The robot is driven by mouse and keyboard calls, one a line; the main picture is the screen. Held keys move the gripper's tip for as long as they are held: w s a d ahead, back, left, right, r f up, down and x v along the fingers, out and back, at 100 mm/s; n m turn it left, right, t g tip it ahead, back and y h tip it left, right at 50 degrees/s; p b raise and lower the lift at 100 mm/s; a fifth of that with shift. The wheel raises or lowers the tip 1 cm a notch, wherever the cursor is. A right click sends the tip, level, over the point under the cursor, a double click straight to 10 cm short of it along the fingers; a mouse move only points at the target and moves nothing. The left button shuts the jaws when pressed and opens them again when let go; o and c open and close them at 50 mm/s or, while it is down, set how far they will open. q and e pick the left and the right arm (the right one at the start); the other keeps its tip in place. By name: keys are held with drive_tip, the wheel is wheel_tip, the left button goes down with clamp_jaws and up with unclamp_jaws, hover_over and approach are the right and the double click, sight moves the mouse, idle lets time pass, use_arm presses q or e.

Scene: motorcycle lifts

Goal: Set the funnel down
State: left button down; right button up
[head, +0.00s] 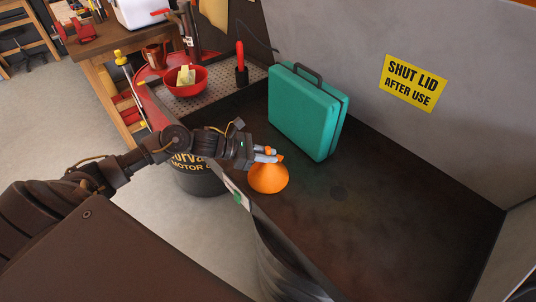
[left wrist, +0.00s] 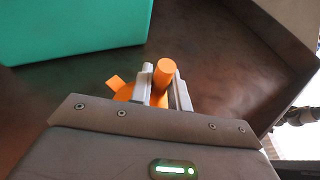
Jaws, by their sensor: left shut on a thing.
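The orange funnel (head: 268,179) is upright, wide end down, at the near left edge of the dark worktop (head: 400,215). My left gripper (head: 268,154) is shut on its narrow spout from the left side. In the left wrist view the funnel's spout (left wrist: 163,73) stands between the two grey fingers (left wrist: 160,88), with an orange tab to its left. The funnel's rim looks at or very near the worktop; I cannot tell whether it touches. My right gripper is not in view.
A teal case (head: 305,112) stands on the worktop behind the funnel. A red bowl (head: 186,81) with a yellow item sits on the perforated tray at the back left, near a red-handled tool (head: 240,62). The worktop to the right is clear, up to a grey wall with a yellow sign (head: 412,82).

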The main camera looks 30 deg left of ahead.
use_arm(q)
drive_tip(key=c, duration=1.3)
unclamp_jaws()
drive_tip(key=shift+r+p, duration=0.1)
drive_tip(key=shift+p, duration=0.2)
drive_tip(key=shift+b+v, duration=2.15)
drive_tip(key=shift+v, duration=3.85)
